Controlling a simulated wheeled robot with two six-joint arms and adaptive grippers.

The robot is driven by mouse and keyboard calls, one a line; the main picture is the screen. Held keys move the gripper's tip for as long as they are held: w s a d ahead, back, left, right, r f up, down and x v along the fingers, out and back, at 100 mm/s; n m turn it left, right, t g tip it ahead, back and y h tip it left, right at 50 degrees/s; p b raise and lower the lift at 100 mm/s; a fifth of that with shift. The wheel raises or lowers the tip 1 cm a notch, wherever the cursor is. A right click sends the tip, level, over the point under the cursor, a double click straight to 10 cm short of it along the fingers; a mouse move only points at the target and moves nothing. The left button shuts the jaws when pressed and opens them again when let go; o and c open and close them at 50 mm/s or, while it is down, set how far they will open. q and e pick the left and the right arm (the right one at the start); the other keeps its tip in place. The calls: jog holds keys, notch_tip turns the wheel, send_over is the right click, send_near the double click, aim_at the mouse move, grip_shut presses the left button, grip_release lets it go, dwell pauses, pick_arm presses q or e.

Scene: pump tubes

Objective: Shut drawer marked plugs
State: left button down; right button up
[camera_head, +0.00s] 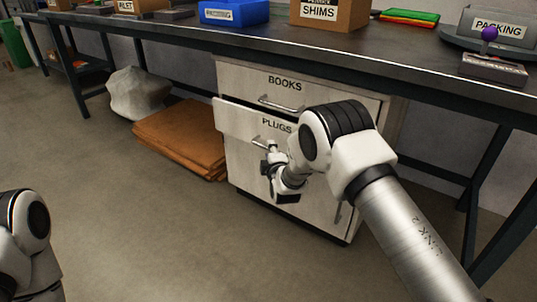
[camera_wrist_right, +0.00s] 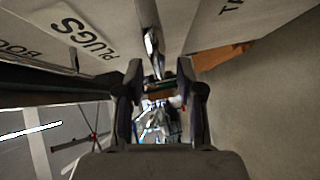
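The drawer marked PLUGS (camera_head: 235,122) is the middle drawer of a pale cabinet under the workbench. Its front stands out from the cabinet, so it is partly open. The label also shows in the right wrist view (camera_wrist_right: 82,37). My right gripper (camera_head: 268,160) is in front of this drawer, at its metal handle (camera_head: 258,142). In the right wrist view its two fingers (camera_wrist_right: 157,75) are spread apart, with the handle (camera_wrist_right: 153,45) ahead between the fingertips. I cannot tell whether they touch it. My left gripper is out of view; only part of my left arm shows.
The BOOKS drawer (camera_head: 240,80) above looks shut. Folded brown sheets (camera_head: 180,137) and a grey sack (camera_head: 137,93) lie left of the cabinet. The bench top (camera_head: 250,42) overhangs, and the floor in front is clear.

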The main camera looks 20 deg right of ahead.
jog(key=shift+w+d+f, duration=0.1)
jog(key=shift+w+d, duration=0.1)
jog(key=shift+w, duration=0.8)
grip_shut()
jog(key=shift+w+d+b, duration=0.2)
jog(key=shift+w+d, duration=0.4)
jog(key=shift+d, duration=0.2)
jog(key=shift+w+d+b, duration=0.15)
jog(key=shift+w+d, duration=0.45)
jog(key=shift+d, duration=0.2)
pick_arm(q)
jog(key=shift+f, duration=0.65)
pick_arm(e)
jog(key=shift+w+d, duration=0.1)
grip_release()
jog(key=shift+d, duration=0.1)
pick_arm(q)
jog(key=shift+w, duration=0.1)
pick_arm(e)
send_near(278, 143)
jog(key=shift+s, duration=1)
